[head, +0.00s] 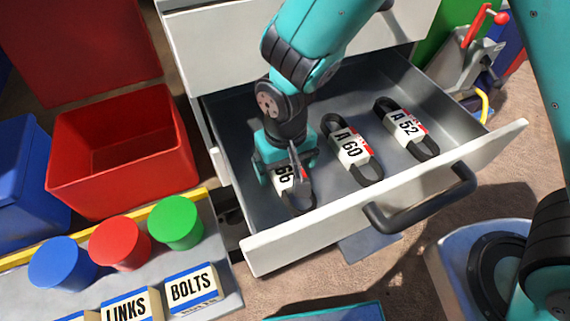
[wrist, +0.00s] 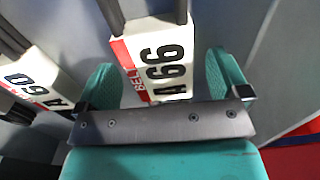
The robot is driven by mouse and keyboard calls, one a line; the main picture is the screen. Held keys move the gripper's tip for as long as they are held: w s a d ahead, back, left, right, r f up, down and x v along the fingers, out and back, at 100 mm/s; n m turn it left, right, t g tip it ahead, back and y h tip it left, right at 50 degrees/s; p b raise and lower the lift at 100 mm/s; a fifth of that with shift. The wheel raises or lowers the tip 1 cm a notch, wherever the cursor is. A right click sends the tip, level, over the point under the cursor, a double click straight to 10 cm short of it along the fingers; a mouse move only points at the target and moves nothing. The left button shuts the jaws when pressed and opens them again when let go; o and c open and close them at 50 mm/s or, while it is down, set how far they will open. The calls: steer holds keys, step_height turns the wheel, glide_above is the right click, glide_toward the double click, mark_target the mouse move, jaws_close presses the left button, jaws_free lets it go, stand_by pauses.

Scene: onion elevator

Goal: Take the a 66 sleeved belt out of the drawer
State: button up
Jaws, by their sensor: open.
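The A 66 sleeved belt (head: 297,193) lies at the left in the open drawer (head: 275,244). It is a black loop in a white sleeve with a red band. In the wrist view my gripper (wrist: 168,85) is open, with gaps beside the sleeve. Whether the fingertips touch the drawer floor cannot be told.
The A 60 belt (head: 349,148) and A 52 belt (head: 406,126) lie to the right in the drawer. The drawer handle (head: 420,200) juts from the front. A red bin (head: 120,140) and a bench with coloured cylinders (head: 120,242) stand left.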

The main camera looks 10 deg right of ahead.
steer(key=shift+f, duration=0.35)
steer(key=shift+c, duration=0.4)
steer(key=c, duration=1)
